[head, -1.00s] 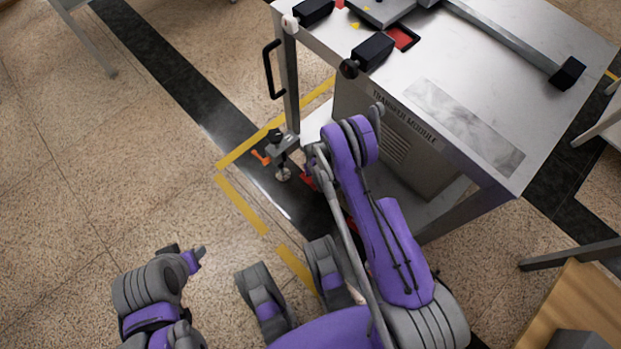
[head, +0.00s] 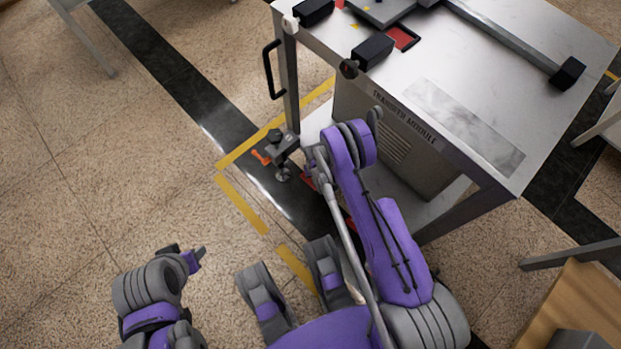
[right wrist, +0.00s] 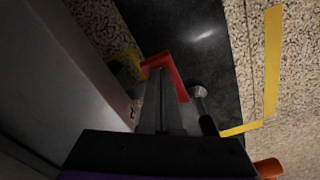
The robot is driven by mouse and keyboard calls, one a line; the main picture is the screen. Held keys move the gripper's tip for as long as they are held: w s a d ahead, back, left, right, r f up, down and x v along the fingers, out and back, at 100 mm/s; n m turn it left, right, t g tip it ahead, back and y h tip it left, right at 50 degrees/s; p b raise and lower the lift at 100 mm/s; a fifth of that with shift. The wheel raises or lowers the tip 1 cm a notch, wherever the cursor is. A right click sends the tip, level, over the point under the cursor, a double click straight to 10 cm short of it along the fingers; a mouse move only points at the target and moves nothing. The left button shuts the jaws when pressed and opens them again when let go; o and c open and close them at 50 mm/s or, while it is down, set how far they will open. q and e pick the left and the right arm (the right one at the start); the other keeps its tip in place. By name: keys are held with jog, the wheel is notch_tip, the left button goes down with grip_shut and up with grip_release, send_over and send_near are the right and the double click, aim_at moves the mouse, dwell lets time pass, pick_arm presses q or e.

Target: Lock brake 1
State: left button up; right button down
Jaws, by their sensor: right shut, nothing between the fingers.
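An orange lever (head: 261,157), which I take to be brake 1, sticks out left from a grey bracket (head: 286,147) with a black knob by the cart's near-left leg. A round foot (head: 283,175) hangs below the bracket. In the right wrist view the foot (right wrist: 198,91) is right of my fingers, and an orange end (right wrist: 268,168) shows at the lower right. My right gripper (right wrist: 163,88) is shut and empty, apart from the orange part.
The transfer module cart (head: 555,65) stands on the right, with a black handle (head: 269,70) on its left side. A red angled piece (right wrist: 166,66) lies beyond my right fingertips. Yellow tape (head: 240,203) marks the floor.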

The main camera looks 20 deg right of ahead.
jog(key=shift+f, duration=0.45)
jog(key=shift+r, duration=0.15)
jog(key=shift+r+p, duration=1.55)
jog(key=shift+r, duration=1.85)
